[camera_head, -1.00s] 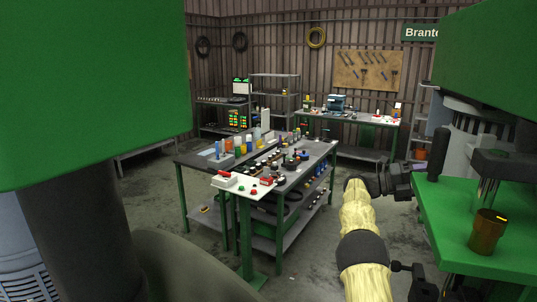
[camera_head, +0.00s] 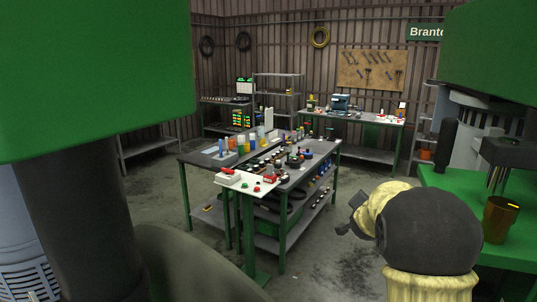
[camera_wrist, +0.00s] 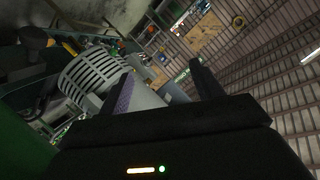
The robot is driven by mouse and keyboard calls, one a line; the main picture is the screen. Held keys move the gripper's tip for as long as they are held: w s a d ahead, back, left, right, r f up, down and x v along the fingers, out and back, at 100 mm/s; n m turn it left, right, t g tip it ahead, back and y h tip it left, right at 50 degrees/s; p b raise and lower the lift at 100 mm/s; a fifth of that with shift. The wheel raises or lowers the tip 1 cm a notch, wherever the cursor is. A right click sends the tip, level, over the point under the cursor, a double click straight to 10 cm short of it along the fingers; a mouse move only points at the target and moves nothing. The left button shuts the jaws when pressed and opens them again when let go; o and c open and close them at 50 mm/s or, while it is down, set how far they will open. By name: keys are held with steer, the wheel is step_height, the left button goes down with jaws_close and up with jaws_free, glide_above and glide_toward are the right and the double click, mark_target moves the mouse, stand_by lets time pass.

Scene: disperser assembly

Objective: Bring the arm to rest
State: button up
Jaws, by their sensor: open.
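My arm shows at the lower right of the head view as a yellow-sleeved limb with a large dark joint, folded close to the camera. A dark part at its far end, probably my gripper (camera_head: 353,213), points left over open floor; its fingers are not clear there. In the wrist view my gripper (camera_wrist: 164,82) has its two dark fingers spread apart. No object is held between them. Behind the fingers lie a pale slatted machine housing and a tilted view of the wall.
A green bench (camera_head: 437,182) at right carries a brown cup (camera_head: 500,219) and a black upright cylinder (camera_head: 448,146), near my arm. A grey-topped workbench (camera_head: 205,164) with bottles and small parts stands at centre. Floor between it and my arm is clear.

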steer(key=s+a+f+n+g+y, duration=0.4)
steer(key=s+a+f+n+y, duration=0.15)
steer(key=s+a+f, duration=0.6)
steer(key=s+a+f+n+g, duration=0.1)
steer(key=s+f+n+g, duration=0.2)
steer(key=s, duration=0.8)
steer(key=s+a+f+n+g+b, duration=0.1)
steer(key=s+f+n+g, duration=0.2)
steer(key=s, duration=0.8)
steer(key=shift+a, duration=0.35)
steer(key=shift+y, duration=0.25)
